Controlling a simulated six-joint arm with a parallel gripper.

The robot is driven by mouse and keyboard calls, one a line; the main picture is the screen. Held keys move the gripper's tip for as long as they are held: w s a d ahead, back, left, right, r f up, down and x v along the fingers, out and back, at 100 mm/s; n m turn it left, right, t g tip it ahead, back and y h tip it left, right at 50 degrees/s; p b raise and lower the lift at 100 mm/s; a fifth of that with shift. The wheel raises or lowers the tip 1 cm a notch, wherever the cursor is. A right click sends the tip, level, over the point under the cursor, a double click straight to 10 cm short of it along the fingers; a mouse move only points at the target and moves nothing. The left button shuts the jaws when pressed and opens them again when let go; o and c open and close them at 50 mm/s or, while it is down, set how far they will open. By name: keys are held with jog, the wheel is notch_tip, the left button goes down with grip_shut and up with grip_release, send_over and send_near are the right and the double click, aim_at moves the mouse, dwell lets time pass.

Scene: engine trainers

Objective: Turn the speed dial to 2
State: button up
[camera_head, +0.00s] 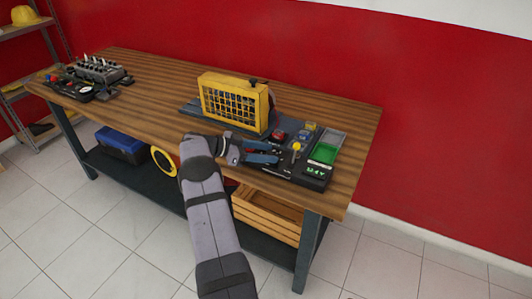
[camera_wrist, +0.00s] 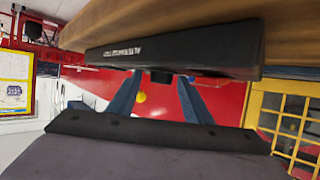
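The trainer's dark control panel (camera_head: 284,170) is at the right of the bench, beside a yellow guard cage (camera_head: 235,102). My gripper (camera_head: 276,153) reaches over the panel's front left part, its two blue fingers apart. In the wrist view my gripper (camera_wrist: 160,78) is also open, with a gap between the fingertips. A small dark piece (camera_wrist: 160,76) shows between the tips, at the edge of the black panel (camera_wrist: 170,50) with white lettering. I cannot tell whether it is the speed dial or whether the fingers touch it. No dial number is readable.
A yellow-knobbed lever (camera_head: 296,147), a red button (camera_head: 278,134), a green tray (camera_head: 325,153) and a lit green display (camera_head: 316,171) are close to my gripper. An engine block (camera_head: 98,69) stands at the bench's far left. The wooden bench top (camera_head: 155,105) between is clear.

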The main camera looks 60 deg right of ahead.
jog(key=shift+b+v, duration=0.95)
jog(key=shift+v, duration=2.65)
jog(key=shift+f, duration=0.1)
jog(key=shift+w, duration=0.1)
